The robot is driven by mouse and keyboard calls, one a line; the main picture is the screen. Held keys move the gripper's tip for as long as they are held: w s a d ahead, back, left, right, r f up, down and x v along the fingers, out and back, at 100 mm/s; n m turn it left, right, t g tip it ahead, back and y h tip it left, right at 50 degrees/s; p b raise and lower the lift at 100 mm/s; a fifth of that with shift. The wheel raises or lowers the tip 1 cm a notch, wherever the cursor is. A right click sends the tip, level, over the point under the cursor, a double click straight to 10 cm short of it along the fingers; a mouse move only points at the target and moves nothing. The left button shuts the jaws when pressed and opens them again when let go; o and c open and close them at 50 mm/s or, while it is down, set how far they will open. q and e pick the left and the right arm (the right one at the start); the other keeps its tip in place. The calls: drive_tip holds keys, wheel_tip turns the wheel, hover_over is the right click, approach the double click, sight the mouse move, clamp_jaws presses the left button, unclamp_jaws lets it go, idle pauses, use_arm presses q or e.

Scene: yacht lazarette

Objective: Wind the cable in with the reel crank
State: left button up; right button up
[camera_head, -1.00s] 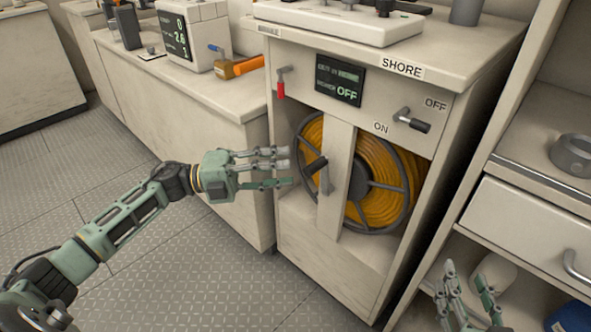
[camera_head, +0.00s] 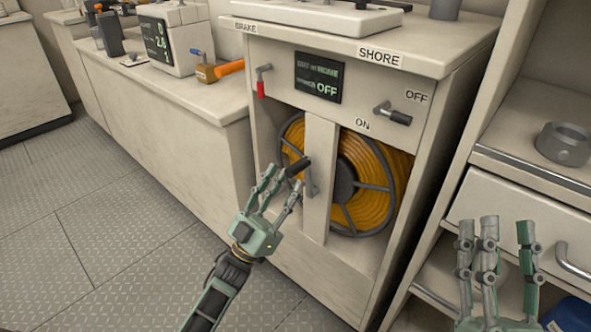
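The cable reel (camera_head: 374,187) with orange cable wound on it sits in an open bay of the cream cabinet, partly hidden by an upright post (camera_head: 316,207). The reel crank has a grey arm (camera_head: 311,184) and a black handgrip (camera_head: 297,167) in front of the post. My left gripper (camera_head: 283,178) points up at the crank, just below and left of the handgrip. Its fingers are apart, with nothing seen between them; whether one touches the handgrip is unclear. My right gripper (camera_head: 506,228) is open and empty at the lower right, fingers upward.
A red-handled brake lever (camera_head: 261,84), a dark display (camera_head: 318,78) reading OFF and a shore switch (camera_head: 393,113) are above the reel. The switch handle lies between the ON and OFF labels. A drawer (camera_head: 525,222) stands behind my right gripper. The floor at left is clear.

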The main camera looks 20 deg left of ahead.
sight(295, 169)
use_arm(q)
drive_tip(key=shift+x, duration=2.1)
drive_tip(key=shift+c, duration=0.5)
clamp_jaws()
drive_tip(key=shift+d, duration=0.1)
